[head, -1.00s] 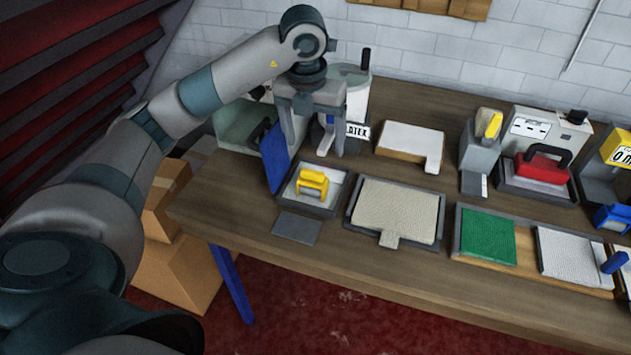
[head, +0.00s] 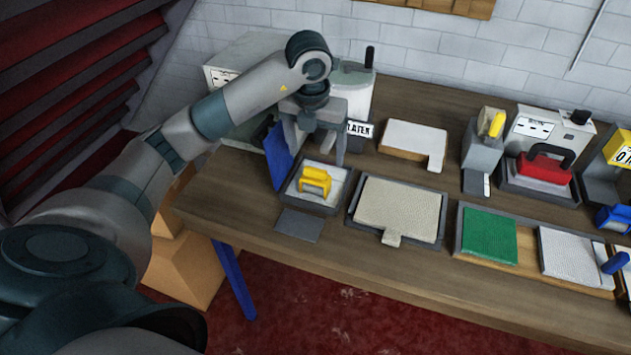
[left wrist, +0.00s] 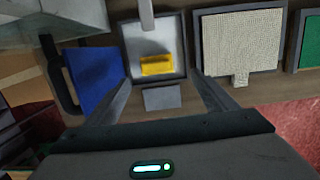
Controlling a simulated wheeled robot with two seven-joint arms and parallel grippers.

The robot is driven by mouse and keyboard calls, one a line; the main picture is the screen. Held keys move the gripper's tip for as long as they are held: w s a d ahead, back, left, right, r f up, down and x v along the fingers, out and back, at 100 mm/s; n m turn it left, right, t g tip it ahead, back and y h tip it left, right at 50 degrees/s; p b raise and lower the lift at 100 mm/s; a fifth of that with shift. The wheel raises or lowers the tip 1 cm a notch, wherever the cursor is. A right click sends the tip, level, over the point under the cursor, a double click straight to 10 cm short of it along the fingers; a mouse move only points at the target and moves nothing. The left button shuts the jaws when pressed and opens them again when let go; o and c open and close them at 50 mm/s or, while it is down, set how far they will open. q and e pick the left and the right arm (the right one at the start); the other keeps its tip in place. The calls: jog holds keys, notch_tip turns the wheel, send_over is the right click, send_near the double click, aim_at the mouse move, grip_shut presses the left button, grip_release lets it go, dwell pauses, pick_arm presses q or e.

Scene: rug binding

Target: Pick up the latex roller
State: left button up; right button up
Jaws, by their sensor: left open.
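The latex roller, with a yellow frame (head: 314,180), sits in a shallow grey tray (head: 292,192) with a white floor, in front of the machine labelled LATEX (head: 356,130). My left gripper (head: 317,158) is open and empty, pointing down above the back part of the tray. In the left wrist view the yellow roller (left wrist: 157,65) lies between and beyond the spread fingers of the left gripper (left wrist: 160,80), which do not touch it. Its underside is hidden. My right gripper is not in view.
A blue panel (head: 278,158) stands at the tray's left and a flat grey plate (head: 299,225) lies in front. A framed beige mat (head: 398,210) is to the right. A white block (head: 413,140) is behind. Green and white pads (head: 488,235) lie farther right.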

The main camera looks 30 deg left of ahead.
aim_at(317, 171)
pick_arm(q)
jog(key=f, duration=0.2)
jog(key=f+p, duration=0.1)
jog(key=f, duration=0.1)
jog(key=w+f+p, duration=0.1)
jog(key=f, duration=0.1)
jog(key=shift+a+f, duration=0.15)
jog(key=shift+f, duration=0.45)
jog(key=shift+w+a+f+p, duration=0.2)
jog(key=shift+f+p, duration=0.4)
jog(key=shift+p, duration=0.1)
jog(key=f, duration=0.1)
jog(key=f+p, duration=0.1)
jog(key=f, duration=0.1)
jog(key=shift+w+a+p, duration=0.25)
jog(key=shift+a+p, duration=0.05)
jog(key=shift+w+f, duration=0.15)
jog(key=shift+f, duration=0.3)
